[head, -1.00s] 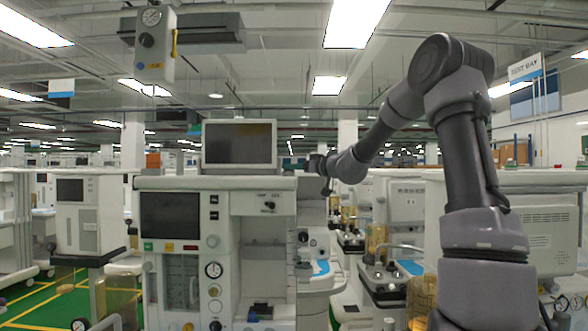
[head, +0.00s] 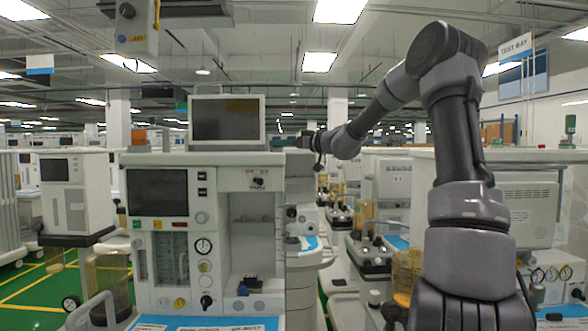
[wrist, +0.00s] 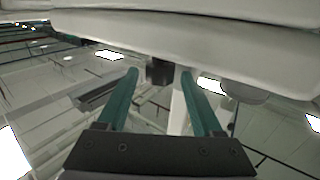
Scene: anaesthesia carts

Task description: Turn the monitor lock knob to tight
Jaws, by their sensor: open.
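The monitor (head: 228,120), with a dark screen in a light frame, stands upright on top of the anaesthesia cart (head: 150,160). My gripper (head: 308,142) is small in the head view, just right of the monitor at the height of its lower edge. In the wrist view, my gripper (wrist: 160,75) has two green fingers spread apart. A small dark block, apparently the lock knob (wrist: 160,71), shows between the fingertips, under a large pale body. I cannot tell whether the fingers touch it or how far it is turned. The knob is not distinguishable in the head view.
A pale post (wrist: 180,108) shows close to the right finger in the wrist view. The pale body (wrist: 190,35) fills the top of that view, close to the fingertips. Another machine (head: 75,195) stands left of the cart, and more equipment (head: 385,185) stands to the right.

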